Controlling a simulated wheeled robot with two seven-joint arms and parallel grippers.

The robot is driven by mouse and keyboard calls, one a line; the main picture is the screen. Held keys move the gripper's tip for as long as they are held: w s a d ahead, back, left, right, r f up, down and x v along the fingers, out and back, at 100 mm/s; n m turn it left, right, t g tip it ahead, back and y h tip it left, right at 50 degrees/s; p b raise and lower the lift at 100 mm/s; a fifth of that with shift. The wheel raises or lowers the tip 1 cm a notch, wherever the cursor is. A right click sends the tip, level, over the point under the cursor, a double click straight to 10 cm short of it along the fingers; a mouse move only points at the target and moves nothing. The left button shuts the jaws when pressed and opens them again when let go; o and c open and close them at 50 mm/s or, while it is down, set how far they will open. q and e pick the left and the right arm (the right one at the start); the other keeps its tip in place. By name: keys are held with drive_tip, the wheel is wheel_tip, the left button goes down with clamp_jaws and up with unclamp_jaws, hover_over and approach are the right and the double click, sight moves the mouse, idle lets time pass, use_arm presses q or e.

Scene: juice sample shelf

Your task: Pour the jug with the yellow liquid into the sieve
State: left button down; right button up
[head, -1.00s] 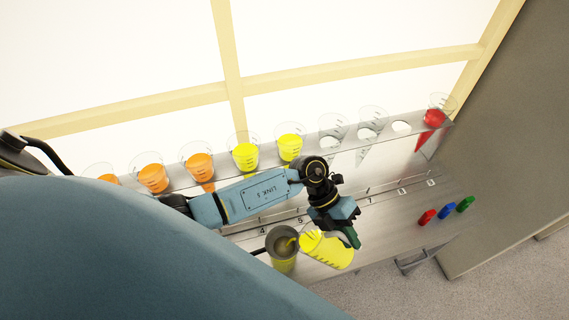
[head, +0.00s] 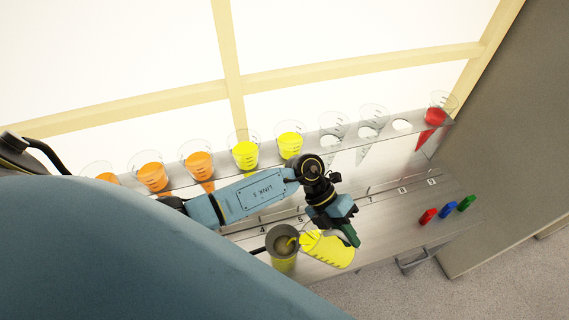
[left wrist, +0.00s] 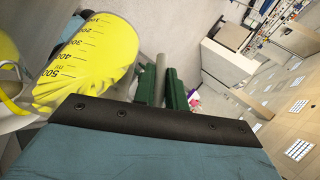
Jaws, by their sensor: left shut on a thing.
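The jug with yellow liquid (head: 330,251) is tilted far to the left, its mouth at the rim of the sieve (head: 283,243). A yellow stream shows at the jug's lip, over the sieve. The sieve looks like a grey bowl on top of a container (head: 285,266) with yellow in it. My left gripper (head: 349,236) is shut on the jug's handle, to the right of the jug. In the left wrist view the jug (left wrist: 92,55) shows its scale marks, and the green fingers (left wrist: 162,88) close around the grey handle. My right gripper is not in view.
A rack (head: 310,150) behind holds several cones: orange, yellow, clear and one red (head: 433,117). Red (head: 427,216), blue (head: 447,210) and green (head: 466,203) clips lie on the counter at right. A numbered strip runs along the counter.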

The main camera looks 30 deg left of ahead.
use_arm(q)
drive_tip(key=shift+s+a+r+h+b, duration=0.25)
drive_tip(key=shift+a+r+h+b, duration=0.2)
drive_tip(key=shift+a+h+b, duration=0.45)
idle(3.2)
drive_tip(key=shift+r+m+t+h+b, duration=0.25)
drive_tip(key=shift+m+t+h+b, duration=0.05)
drive_tip(key=shift+b, duration=0.2)
idle(0.7)
